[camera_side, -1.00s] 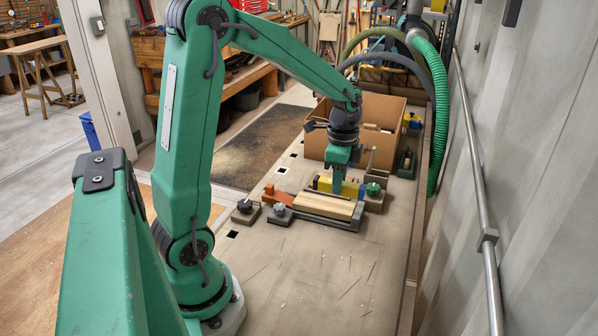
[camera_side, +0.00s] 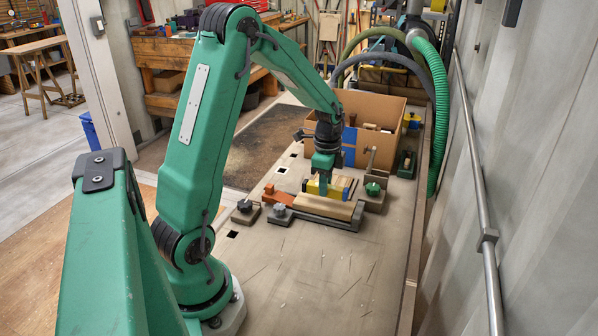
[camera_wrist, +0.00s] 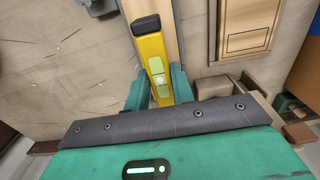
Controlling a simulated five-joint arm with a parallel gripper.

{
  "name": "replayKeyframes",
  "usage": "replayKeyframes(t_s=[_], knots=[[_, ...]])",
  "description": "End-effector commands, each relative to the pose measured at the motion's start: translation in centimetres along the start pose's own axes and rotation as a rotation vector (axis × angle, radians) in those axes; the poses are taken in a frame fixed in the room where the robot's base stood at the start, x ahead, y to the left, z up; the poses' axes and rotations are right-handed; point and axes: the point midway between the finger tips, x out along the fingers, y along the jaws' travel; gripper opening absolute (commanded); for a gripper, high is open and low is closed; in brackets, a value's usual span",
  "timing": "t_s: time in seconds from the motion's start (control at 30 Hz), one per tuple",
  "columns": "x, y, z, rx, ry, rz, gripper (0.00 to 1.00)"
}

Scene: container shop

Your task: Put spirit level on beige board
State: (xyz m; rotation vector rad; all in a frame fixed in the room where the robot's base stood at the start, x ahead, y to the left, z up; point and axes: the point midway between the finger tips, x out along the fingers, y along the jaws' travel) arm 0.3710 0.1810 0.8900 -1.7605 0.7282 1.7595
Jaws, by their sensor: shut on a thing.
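The spirit level (camera_side: 313,187) is a yellow bar; in the wrist view it (camera_wrist: 152,58) shows a black end cap and a green vial. My gripper (camera_side: 323,183) is shut on it, with a green finger on each side of it in the wrist view (camera_wrist: 159,88). The beige board (camera_side: 325,207) is a long pale plank in a grey fixture; in the wrist view it (camera_wrist: 167,28) runs beneath and along the level. The level is close over the board, slightly tilted to its length in the wrist view. I cannot tell whether they touch.
A dark-knobbed clamp (camera_side: 279,213) and a green-knobbed block (camera_side: 373,191) flank the fixture. An orange block (camera_side: 277,196) sits at its left. An open cardboard box (camera_side: 385,152) stands behind. The bench front (camera_side: 310,275) is clear apart from scratches and scraps.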

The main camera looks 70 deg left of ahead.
Motion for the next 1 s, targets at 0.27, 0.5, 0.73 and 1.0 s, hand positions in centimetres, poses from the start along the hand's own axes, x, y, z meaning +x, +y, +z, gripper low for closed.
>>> replayKeyframes(t_s=[0.27, 0.5, 0.73, 1.0], knots=[[2.5, 0.1, 0.0, 0.0, -0.001, 0.002, 0.0], [2.5, 0.0, 0.0, 0.0, 0.0, 0.0, 0.0], [2.6, 0.0, 0.0, 0.0, 0.0, 0.001, 0.46], [2.6, 0.0, 0.0, 0.0, 0.0, 0.001, 0.46]])
